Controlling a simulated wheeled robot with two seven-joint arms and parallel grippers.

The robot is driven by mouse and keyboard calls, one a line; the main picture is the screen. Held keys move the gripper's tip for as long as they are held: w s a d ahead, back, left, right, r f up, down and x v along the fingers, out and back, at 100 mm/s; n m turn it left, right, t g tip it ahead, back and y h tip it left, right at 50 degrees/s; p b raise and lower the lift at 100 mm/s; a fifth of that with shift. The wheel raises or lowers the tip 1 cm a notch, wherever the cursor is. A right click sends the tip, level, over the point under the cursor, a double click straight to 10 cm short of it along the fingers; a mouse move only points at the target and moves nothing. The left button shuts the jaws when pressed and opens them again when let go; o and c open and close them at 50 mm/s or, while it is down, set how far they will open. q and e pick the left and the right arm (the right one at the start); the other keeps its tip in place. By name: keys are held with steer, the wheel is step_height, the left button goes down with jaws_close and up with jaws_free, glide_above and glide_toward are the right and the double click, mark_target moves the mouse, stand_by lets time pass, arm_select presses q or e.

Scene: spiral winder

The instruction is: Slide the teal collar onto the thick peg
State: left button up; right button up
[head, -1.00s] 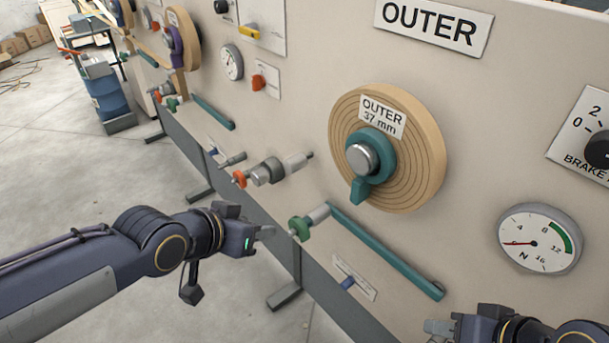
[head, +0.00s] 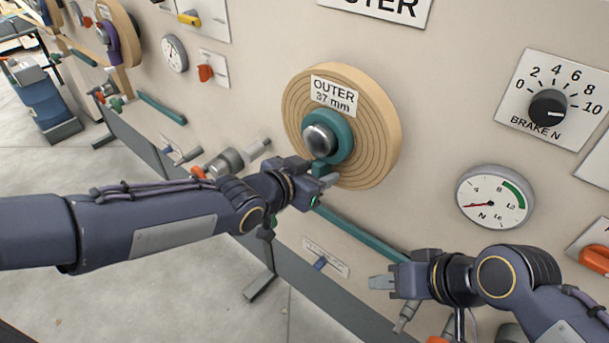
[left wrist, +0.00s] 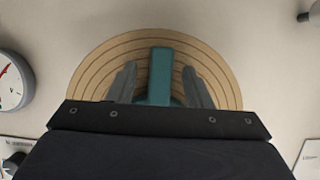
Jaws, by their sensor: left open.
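The teal collar (head: 345,139) is a ring with a straight tab. It sits around a silver round end (head: 319,141) in front of a wooden disc (head: 372,132) labelled OUTER 37 mm. My left gripper (head: 329,182) is open at the tab, just below the ring. In the left wrist view the tab (left wrist: 160,75) stands between the two grey fingers, with narrow gaps on both sides. A thick grey peg (head: 228,162) sticks out of the panel, lower left of the disc, partly behind my left arm. My right gripper (head: 384,282) is low on the right, away from the collar.
A lighter, thinner peg (head: 258,148) is beside the grey one. A long teal bar (head: 365,236) runs along the panel below the disc. A dial gauge (head: 494,197) and a brake knob (head: 548,107) are to the right. The floor at lower left is open.

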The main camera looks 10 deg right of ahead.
arm_select(q)
steer(key=shift+w+d+f, duration=0.15)
steer(key=shift+w+d, duration=0.05)
steer(key=shift+d, duration=0.1)
jaws_close()
stand_by(0.5)
stand_by(1.1)
steer(key=shift+d, duration=0.1)
